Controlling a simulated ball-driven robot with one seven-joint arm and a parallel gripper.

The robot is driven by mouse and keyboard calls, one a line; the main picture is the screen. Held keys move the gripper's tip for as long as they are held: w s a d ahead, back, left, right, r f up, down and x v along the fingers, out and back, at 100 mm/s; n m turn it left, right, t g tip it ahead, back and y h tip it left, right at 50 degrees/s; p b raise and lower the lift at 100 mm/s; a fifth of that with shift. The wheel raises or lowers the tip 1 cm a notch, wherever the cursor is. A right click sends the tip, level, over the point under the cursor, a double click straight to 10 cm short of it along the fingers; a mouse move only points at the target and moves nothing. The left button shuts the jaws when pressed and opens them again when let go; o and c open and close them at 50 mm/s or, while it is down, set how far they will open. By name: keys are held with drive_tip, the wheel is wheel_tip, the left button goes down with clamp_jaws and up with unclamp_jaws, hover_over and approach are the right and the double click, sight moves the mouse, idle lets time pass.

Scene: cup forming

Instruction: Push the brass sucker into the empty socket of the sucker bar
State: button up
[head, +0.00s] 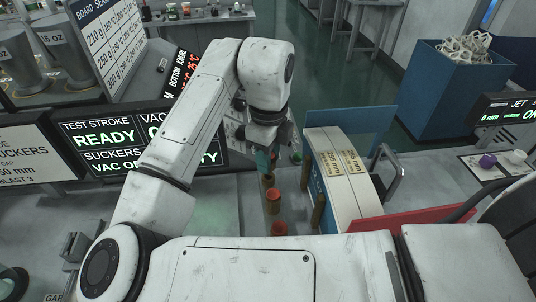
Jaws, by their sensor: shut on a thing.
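My gripper (265,150) points down at the middle of the view, over the far end of a row of brown-orange suckers. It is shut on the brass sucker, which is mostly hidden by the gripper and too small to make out. A teal part shows at the jaws. Below and nearer stand the round suckers, one at mid-row (272,202) and one nearest (279,229), partly hidden by my own body. They appear to sit along the sucker bar, which is hard to tell from the grey bench. I cannot see the empty socket.
A curved cream and blue housing (340,172) with yellow labels stands close right of the row. A red panel (400,217) lies further right. Dark display screens (130,140) stand at left. A blue bin (455,85) with white pieces stands at the back right.

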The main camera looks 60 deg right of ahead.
drive_tip(key=shift+f+b, duration=1.2)
drive_tip(key=shift+f, duration=0.45)
drive_tip(key=o, duration=1.1)
wheel_tip(320, 180, up, 11)
drive_tip(key=shift+f, duration=0.1)
idle(0.4)
